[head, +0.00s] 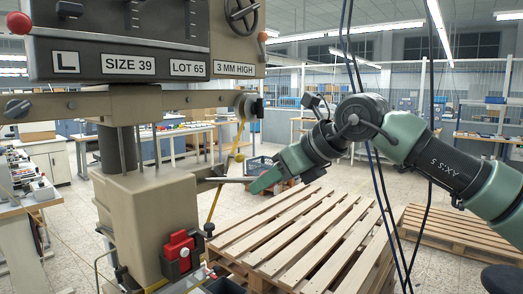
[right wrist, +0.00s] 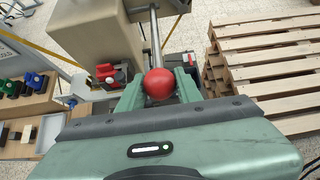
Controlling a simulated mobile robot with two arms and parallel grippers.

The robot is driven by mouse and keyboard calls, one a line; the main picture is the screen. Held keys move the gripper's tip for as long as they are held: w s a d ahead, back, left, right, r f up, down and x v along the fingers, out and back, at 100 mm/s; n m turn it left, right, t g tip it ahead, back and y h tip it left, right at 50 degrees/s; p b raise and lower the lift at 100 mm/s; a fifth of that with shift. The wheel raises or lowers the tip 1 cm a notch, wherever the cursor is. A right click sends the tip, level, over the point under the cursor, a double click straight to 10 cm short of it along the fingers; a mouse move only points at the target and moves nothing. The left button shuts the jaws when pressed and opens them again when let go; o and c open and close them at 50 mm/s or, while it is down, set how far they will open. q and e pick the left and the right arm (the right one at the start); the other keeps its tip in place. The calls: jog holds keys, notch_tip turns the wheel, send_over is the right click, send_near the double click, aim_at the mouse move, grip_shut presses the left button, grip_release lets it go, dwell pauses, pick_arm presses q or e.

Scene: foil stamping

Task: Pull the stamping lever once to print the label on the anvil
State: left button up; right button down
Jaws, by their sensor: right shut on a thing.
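The stamping machine (head: 140,205) is a beige press with a dark upper head at the left of the head view. Its lever is a thin metal rod (head: 228,180) sticking out to the right, about level. In the right wrist view the lever's rod (right wrist: 155,35) ends in a red ball knob (right wrist: 159,84). My right gripper (head: 258,184) is shut on this knob; its green fingers (right wrist: 160,90) lie on either side of it. I cannot make out the anvil or a label on it. My left gripper is not in view.
Signs on the press head (head: 128,64) read L, SIZE 39, LOT 65 and 3 MM HIGH. A red switch block (head: 180,248) sits low on the press. Wooden pallets (head: 300,235) lie at the right, below my arm. Dark cables hang in front of my right arm.

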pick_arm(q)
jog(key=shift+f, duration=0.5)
pick_arm(e)
jog(key=shift+f, duration=0.7)
pick_arm(q)
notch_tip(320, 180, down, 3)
jog(key=b, duration=0.3)
pick_arm(e)
jog(key=f, duration=0.3)
jog(key=shift+s+d+f, duration=0.1)
jog(key=shift+s+d, duration=0.05)
jog(key=shift+d, duration=0.05)
pick_arm(q)
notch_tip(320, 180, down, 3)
jog(key=b, duration=0.3)
pick_arm(e)
notch_tip(320, 180, down, 3)
jog(key=shift+f, duration=0.15)
jog(key=shift+a, duration=0.1)
pick_arm(q)
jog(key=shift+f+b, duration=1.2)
jog(key=shift+b, duration=0.1)
pick_arm(e)
jog(key=shift+w+a+f, duration=0.1)
jog(key=shift+a+f, duration=0.05)
jog(key=shift+f, duration=0.7)
jog(key=shift+w+a+f, duration=0.1)
jog(key=shift+f, duration=0.7)
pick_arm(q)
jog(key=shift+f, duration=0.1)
